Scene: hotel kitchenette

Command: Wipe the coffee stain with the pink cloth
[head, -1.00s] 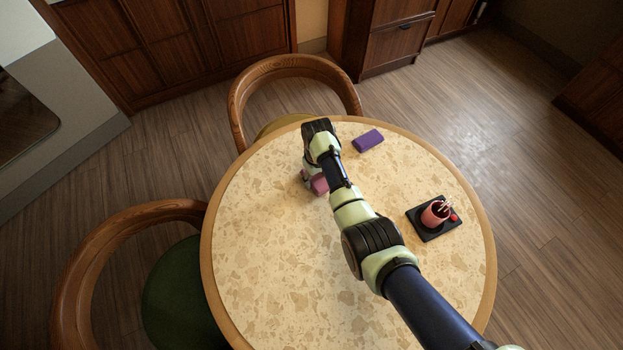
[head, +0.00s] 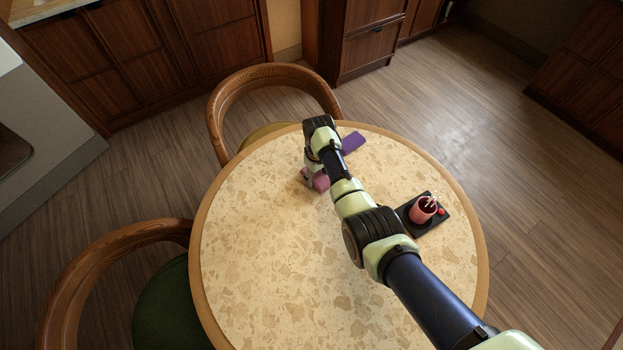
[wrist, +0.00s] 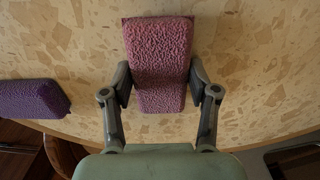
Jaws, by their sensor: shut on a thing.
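The pink cloth (wrist: 158,55) is a thick, textured block between the two fingers of my gripper (wrist: 160,84) in the wrist view. The fingers are shut on its sides. In the head view the cloth (head: 320,181) shows partly below my gripper, over the back part of the round table (head: 270,240). I cannot tell whether it touches the tabletop. No coffee stain stands out clearly on the mottled tabletop; thin dark corners show at the cloth's far edge in the wrist view, and I cannot tell what they are.
A purple block-like cloth (head: 353,142) lies near the back rim; it also shows in the wrist view (wrist: 32,98). A black tray (head: 437,221) with a pink cup (head: 421,209) and a small red item (head: 441,212) is at the right. The table's left and front are clear. Chairs stand behind and left.

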